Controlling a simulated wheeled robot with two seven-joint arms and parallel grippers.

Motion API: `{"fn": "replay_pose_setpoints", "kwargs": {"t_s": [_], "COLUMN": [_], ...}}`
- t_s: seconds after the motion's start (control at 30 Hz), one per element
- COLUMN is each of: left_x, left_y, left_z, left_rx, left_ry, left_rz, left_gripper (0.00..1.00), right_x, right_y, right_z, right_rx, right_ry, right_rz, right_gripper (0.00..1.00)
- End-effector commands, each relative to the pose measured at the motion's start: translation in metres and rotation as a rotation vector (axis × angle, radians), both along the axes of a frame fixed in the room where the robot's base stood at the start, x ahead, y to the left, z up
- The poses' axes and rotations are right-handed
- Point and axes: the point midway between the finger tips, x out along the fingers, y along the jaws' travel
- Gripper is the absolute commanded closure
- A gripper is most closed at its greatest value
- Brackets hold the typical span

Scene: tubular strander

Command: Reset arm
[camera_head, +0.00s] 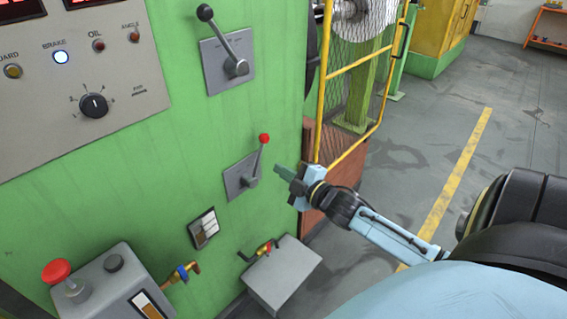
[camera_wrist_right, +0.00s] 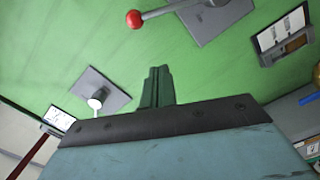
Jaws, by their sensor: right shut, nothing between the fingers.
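My right gripper (camera_head: 284,173) is shut and empty, to the right of the red-knobbed lever (camera_head: 258,160) on the green machine panel. In the head view a small gap shows between its fingertips and the lever. In the right wrist view the shut fingers (camera_wrist_right: 157,86) point at the green panel, and the lever's red knob (camera_wrist_right: 134,19) is above them, apart from them. My right arm reaches in from the lower right. My left gripper is not in view.
A black-knobbed lever (camera_head: 226,45) is higher on the panel. A grey control panel (camera_head: 75,130) with lamps is at left, above a red emergency button (camera_head: 57,272). A yellow mesh gate (camera_head: 355,70) stands behind my gripper. Clear floor (camera_head: 500,150) lies at right.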

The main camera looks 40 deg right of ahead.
Motion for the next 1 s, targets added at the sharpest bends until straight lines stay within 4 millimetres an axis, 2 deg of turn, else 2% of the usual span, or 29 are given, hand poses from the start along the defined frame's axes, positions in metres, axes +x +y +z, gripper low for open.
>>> {"fn": "replay_pose_setpoints", "kwargs": {"t_s": [0.57, 0.67, 0.77, 0.87, 1.0], "left_x": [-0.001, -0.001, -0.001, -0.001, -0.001], "left_y": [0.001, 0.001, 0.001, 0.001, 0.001], "left_z": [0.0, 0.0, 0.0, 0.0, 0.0], "left_rx": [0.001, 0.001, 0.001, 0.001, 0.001], "left_ry": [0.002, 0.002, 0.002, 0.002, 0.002], "left_rz": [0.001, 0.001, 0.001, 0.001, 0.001], "left_gripper": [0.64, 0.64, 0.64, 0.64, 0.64], "right_x": [-0.001, -0.002, -0.008, -0.025, -0.068], "right_y": [0.0, -0.001, -0.005, -0.008, -0.001], "right_z": [0.0, -0.01, -0.046, -0.108, -0.207], "right_rx": [0.001, 0.015, 0.063, 0.148, 0.285], "right_ry": [0.0, 0.02, 0.093, 0.219, 0.432], "right_rz": [0.0, -0.009, -0.042, -0.102, -0.201], "right_gripper": [1.0, 1.0, 1.0, 1.0, 1.0]}}
